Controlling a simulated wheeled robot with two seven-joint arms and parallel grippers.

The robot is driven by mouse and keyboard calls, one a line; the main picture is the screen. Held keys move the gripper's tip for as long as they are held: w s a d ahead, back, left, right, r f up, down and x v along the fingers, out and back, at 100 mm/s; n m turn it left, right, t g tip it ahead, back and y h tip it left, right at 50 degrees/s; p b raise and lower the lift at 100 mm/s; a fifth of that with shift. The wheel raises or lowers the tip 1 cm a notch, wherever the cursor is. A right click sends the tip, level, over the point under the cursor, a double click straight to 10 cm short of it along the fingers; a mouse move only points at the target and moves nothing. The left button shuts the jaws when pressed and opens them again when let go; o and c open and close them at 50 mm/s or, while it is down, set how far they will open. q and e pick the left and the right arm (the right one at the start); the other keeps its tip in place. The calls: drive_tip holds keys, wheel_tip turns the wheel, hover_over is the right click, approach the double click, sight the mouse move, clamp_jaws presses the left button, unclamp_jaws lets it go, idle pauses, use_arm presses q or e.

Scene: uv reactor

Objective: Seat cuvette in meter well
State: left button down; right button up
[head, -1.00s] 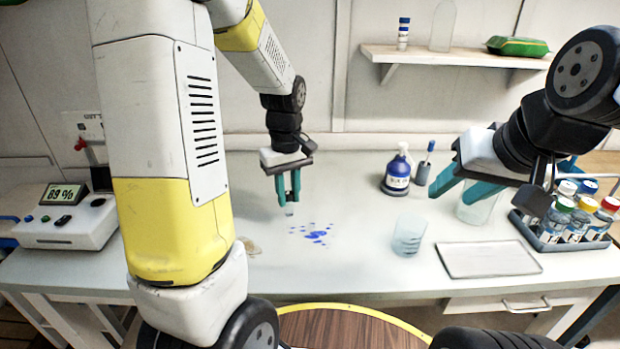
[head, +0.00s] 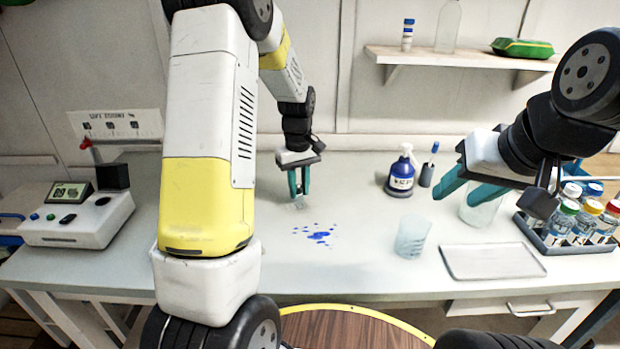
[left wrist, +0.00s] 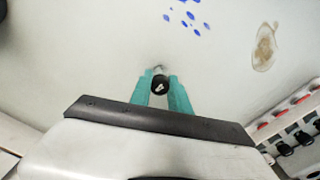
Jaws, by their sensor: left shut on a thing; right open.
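The cuvette (head: 299,204) is a small clear piece between the fingertips of my left gripper (head: 298,194), above the bench near the blue spots. In the left wrist view, a round black end marked with a digit (left wrist: 160,86) shows between the teal fingers (left wrist: 165,92); I cannot tell if it is the cuvette's cap. The white meter (head: 78,219) sits at the bench's left with a small screen and a black block (head: 114,177) at its back right. The well's opening cannot be made out. My right gripper (head: 460,188) is open and empty at right.
Blue spots (head: 318,236) mark the bench. A clear beaker (head: 411,239), a tray (head: 492,262), a blue pump bottle (head: 401,176) and a rack of bottles (head: 568,222) stand to the right. My left arm hides bench between meter and gripper.

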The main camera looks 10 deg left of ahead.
use_arm(q)
drive_tip(key=shift+f, duration=0.15)
drive_tip(key=c, duration=1.2)
unclamp_jaws()
drive_tip(key=shift+c, duration=0.2)
